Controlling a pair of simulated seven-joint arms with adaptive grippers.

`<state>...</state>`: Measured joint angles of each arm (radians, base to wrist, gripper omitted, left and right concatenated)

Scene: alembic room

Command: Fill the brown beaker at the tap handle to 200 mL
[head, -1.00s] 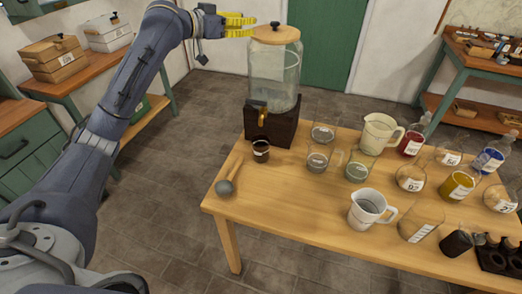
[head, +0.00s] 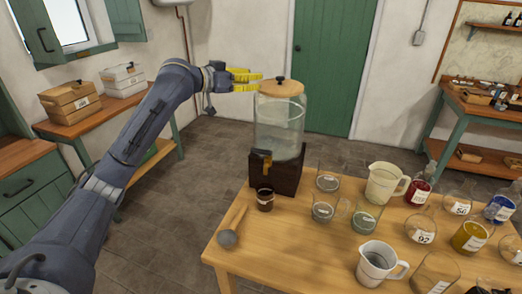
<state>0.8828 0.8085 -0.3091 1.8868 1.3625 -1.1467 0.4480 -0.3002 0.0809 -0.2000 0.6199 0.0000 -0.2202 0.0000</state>
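The small brown beaker (head: 265,200) stands upright on the table in front of the dispenser's dark wooden base, below the tap. Its fill level is too small to read. The brass-coloured tap handle (head: 265,159) is on the front of the glass dispenser (head: 279,128), which holds clear liquid and has a wooden lid. My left gripper (head: 260,82) has yellow fingers, spread apart with nothing between them. It is at the upper left of the dispenser in the picture, near the lid, well above the beaker and tap. My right gripper is out of view.
On the wooden table (head: 310,255), a round-headed tool (head: 230,237) lies left of the beaker. Clear glass beakers, a cream jug (head: 384,183), a white jug (head: 378,263) and labelled flasks crowd the right. The table's front left is fairly clear.

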